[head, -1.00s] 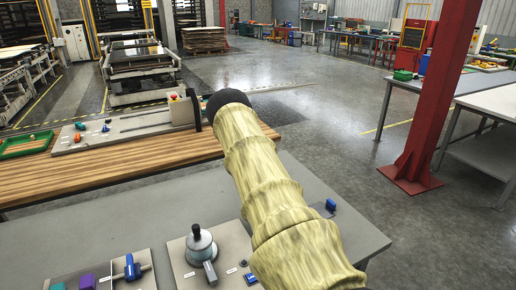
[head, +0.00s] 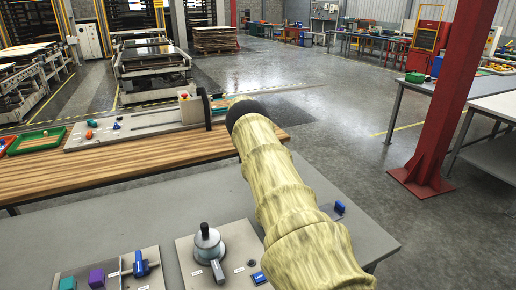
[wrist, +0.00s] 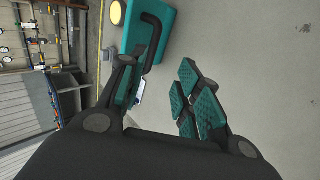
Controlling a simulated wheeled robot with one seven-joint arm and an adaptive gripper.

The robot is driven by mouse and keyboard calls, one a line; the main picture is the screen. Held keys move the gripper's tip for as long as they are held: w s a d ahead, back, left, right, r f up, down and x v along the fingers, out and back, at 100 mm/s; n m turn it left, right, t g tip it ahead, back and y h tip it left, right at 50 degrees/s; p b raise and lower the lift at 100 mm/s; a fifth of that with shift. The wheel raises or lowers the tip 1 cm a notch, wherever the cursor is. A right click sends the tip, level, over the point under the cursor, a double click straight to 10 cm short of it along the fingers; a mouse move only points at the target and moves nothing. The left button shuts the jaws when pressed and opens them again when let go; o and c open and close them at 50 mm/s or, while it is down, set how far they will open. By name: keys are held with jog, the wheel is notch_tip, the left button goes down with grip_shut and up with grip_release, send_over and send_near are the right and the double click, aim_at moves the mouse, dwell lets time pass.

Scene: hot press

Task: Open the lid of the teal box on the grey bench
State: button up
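The teal box (wrist: 163,18) shows at the top middle of the wrist view, with a curved black handle (wrist: 154,42) along its side. A round yellow piece (wrist: 118,12) is at its left. The grey surface (wrist: 265,60) fills the right of that view. My gripper (wrist: 160,90) shows with its fingers apart and nothing visible between them. Its teal-padded right finger is clear of the box; the left finger overlaps the box's near edge in the picture, and I cannot tell whether they touch. In the head view my sleeved arm hides the gripper, and I cannot make out the teal box.
A grey table (head: 110,228) in front carries a panel with a grey lever device (head: 208,243) and small coloured blocks. Behind it is a wooden-topped bench (head: 120,153) with a green tray (head: 38,140). A red post (head: 450,100) stands right. Open floor lies beyond.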

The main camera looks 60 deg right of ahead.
jog(key=shift+v, duration=1.35)
jog(key=shift+r, duration=0.15)
